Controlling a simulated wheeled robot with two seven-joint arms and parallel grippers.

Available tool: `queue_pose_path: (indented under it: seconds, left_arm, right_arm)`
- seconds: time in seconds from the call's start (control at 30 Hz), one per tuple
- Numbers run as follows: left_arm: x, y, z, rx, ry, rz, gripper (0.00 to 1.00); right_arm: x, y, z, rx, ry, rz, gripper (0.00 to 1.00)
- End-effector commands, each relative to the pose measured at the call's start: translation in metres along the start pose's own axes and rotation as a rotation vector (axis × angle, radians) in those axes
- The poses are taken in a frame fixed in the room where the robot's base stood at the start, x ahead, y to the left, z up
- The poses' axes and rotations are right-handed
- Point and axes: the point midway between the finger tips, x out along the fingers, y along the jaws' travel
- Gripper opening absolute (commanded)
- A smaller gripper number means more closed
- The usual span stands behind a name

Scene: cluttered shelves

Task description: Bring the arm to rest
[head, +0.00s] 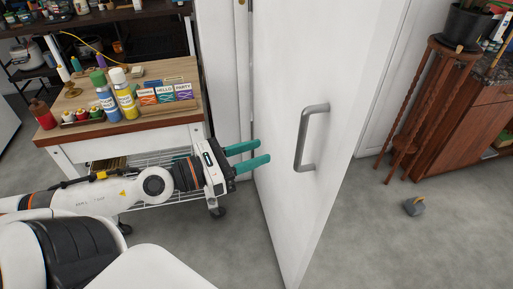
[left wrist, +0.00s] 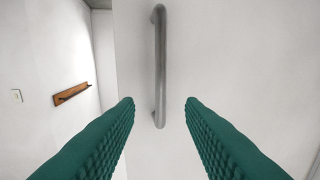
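My left gripper (head: 256,156) reaches in from the left in the head view, its two teal fingers apart and empty. The fingertips are close to the left edge of a white door (head: 285,120). In the left wrist view the open fingers (left wrist: 160,108) point toward a grey metal handle (left wrist: 160,65) on a white surface, with nothing between them. My right gripper is not in view.
A cart (head: 160,118) with bottles and small boxes stands behind my left arm. A wooden plant stand (head: 406,140) and a cabinet (head: 478,130) are at the right. A small grey object (head: 414,207) lies on the floor. The floor right of the door is mostly clear.

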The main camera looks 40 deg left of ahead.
Motion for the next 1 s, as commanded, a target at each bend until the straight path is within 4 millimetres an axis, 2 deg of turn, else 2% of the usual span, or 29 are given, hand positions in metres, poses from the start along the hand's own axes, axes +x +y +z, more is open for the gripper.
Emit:
queue_pose_path:
  seconds: [0.27,0.37,0.47,0.57,0.6,0.67,0.73,0.8,0.87,0.9,0.97,1.0]
  left_arm:
    - [0.0,-0.002,0.002,-0.007,-0.002,-0.006,0.36]
    - [-0.002,-0.02,0.014,-0.066,-0.013,-0.055,0.36]
    - [-0.009,-0.059,0.047,-0.214,-0.035,-0.168,0.36]
    - [-0.027,-0.107,0.099,-0.438,-0.05,-0.331,0.36]
    - [-0.037,-0.124,0.123,-0.538,-0.052,-0.401,0.36]
    - [-0.053,-0.145,0.161,-0.687,-0.05,-0.503,0.36]
    - [-0.074,-0.162,0.207,-0.863,-0.04,-0.622,0.36]
    - [-0.097,-0.172,0.256,-1.036,-0.024,-0.742,0.36]
    - [-0.116,-0.173,0.298,-1.182,-0.005,-0.843,0.36]
    - [-0.128,-0.171,0.326,-1.279,0.009,-0.911,0.36]
    - [-0.146,-0.162,0.368,-1.42,0.033,-1.011,0.36]
    - [-0.157,-0.153,0.395,-1.512,0.05,-1.078,0.36]
  right_arm:
    - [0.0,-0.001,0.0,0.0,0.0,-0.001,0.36]
    - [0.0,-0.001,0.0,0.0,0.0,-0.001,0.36]
    - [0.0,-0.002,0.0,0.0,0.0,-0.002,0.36]
    - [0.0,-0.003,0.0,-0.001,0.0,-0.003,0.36]
    - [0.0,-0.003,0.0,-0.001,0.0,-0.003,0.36]
    - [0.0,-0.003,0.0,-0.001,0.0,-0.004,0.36]
    - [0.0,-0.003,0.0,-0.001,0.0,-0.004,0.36]
    - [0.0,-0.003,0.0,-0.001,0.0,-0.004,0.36]
    - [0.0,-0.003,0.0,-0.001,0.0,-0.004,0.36]
    - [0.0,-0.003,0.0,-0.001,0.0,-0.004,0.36]
    - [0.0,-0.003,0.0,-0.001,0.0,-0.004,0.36]
    - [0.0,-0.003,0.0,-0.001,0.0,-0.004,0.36]
